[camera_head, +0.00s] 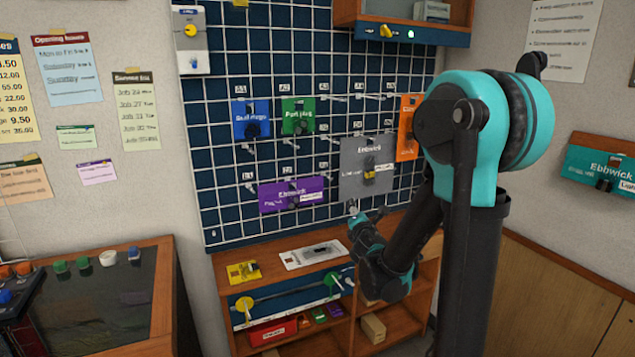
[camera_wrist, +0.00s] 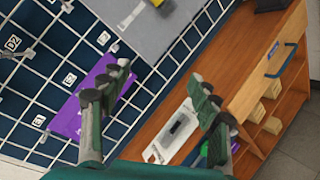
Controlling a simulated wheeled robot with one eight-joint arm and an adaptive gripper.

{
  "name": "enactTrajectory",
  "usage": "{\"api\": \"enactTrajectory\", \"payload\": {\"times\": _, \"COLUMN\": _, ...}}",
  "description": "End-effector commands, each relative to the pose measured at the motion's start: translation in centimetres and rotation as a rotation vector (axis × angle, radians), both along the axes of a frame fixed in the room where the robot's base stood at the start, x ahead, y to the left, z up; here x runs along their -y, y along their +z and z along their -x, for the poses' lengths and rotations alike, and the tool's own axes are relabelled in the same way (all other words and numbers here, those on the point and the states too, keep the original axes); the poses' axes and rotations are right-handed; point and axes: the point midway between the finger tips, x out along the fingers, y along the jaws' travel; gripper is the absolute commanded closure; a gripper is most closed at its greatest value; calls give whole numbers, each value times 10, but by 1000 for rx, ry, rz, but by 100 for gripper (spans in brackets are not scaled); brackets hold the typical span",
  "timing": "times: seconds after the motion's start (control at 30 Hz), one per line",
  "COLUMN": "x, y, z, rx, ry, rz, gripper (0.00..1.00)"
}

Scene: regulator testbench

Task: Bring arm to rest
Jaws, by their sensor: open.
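My gripper (camera_wrist: 160,98) is open in the wrist view, with nothing between its two dark jointed fingers. In the head view my gripper (camera_head: 360,213) is in front of the lower part of the grid wall, below the grey panel (camera_head: 362,182). My arm is raised and bent at the right of the head view, and it partly hides the orange panel. In the wrist view the white plate with a dark slot (camera_wrist: 175,135) lies on the wooden shelf beyond the fingers. A purple panel (camera_wrist: 70,118) shows left of the fingers.
A blue grid wall (camera_head: 225,190) carries blue, green, purple, grey and orange panels and several hooks. A wooden shelf unit (camera_head: 222,268) stands below it, with a yellow card (camera_head: 243,272) on top. A console (camera_head: 110,310) with coloured knobs is at the lower left.

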Motion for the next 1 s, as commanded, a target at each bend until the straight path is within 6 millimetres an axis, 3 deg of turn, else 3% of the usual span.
{"api": "enactTrajectory", "payload": {"times": 0.03, "x": 25, "y": -6, "z": 17, "rx": -43, "ry": -89, "rz": -147, "gripper": 38}}
{"api": "enactTrajectory", "payload": {"times": 0.13, "x": 65, "y": -27, "z": 52, "rx": -128, "ry": -274, "rz": -458, "gripper": 38}}
{"api": "enactTrajectory", "payload": {"times": 0.23, "x": 92, "y": -56, "z": 96, "rx": -208, "ry": -467, "rz": -759, "gripper": 38}}
{"api": "enactTrajectory", "payload": {"times": 0.33, "x": 105, "y": -87, "z": 145, "rx": -287, "ry": -670, "rz": -1045, "gripper": 38}}
{"api": "enactTrajectory", "payload": {"times": 0.5, "x": 97, "y": -136, "z": 231, "rx": -416, "ry": -1015, "rz": -1464, "gripper": 38}}
{"api": "enactTrajectory", "payload": {"times": 0.63, "x": 79, "y": -157, "z": 280, "rx": -494, "ry": -1220, "rz": -1666, "gripper": 38}}
{"api": "enactTrajectory", "payload": {"times": 0.8, "x": 64, "y": -168, "z": 309, "rx": -545, "ry": -1354, "rz": -1780, "gripper": 38}}
{"api": "enactTrajectory", "payload": {"times": 1.0, "x": 61, "y": -169, "z": 312, "rx": -553, "ry": -1372, "rz": -1793, "gripper": 38}}
